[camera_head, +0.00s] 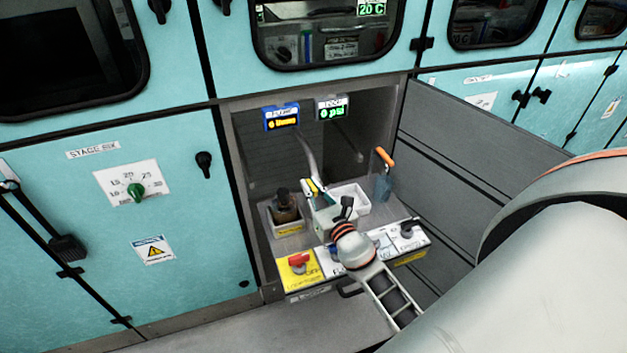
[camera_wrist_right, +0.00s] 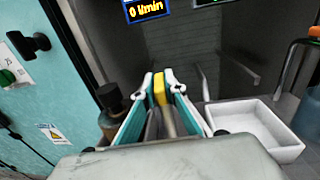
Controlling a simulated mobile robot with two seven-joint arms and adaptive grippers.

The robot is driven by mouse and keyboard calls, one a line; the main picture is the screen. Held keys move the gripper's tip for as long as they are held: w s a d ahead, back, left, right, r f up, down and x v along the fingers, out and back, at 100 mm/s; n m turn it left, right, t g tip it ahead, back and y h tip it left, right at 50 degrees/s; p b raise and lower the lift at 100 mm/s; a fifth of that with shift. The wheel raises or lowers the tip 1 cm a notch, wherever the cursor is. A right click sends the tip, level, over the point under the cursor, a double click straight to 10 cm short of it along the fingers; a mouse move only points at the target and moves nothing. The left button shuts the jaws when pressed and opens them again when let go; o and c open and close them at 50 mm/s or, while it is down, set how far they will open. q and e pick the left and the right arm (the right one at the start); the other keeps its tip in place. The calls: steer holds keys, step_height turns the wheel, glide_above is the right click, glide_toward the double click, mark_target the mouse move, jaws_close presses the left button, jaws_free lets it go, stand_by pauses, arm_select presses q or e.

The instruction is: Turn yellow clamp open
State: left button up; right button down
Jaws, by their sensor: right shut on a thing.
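The yellow clamp (camera_head: 312,186) is a small yellow piece in the open bay, at the lower end of a pale curved tube. In the right wrist view the yellow clamp (camera_wrist_right: 160,88) stands upright between the white fingertips, with grey parts below it. My right gripper (camera_head: 318,192) is shut on the yellow clamp; its teal fingers (camera_wrist_right: 160,100) lie on both sides of it. The fingers and wrist hide part of the clamp, and I cannot tell how far it is turned. My left gripper is not in view.
A white tray (camera_head: 350,198) is right of the gripper, and a brown bottle (camera_head: 284,207) in a bin is left. An orange-topped tool (camera_head: 384,158) stands at right. A red knob (camera_head: 299,261) is on the front panel. The open grey door (camera_head: 455,170) bounds the right side.

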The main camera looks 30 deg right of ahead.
steer(key=shift+m+h+p, duration=0.4)
steer(key=shift+m+h, duration=0.2)
steer(key=shift+h, duration=0.3)
steer(key=c, duration=2.1)
jaws_free()
steer(key=shift+s, duration=0.15)
steer(key=v, duration=1.1)
steer(key=shift+s+a+r, duration=0.15)
steer(key=shift+s, duration=0.2)
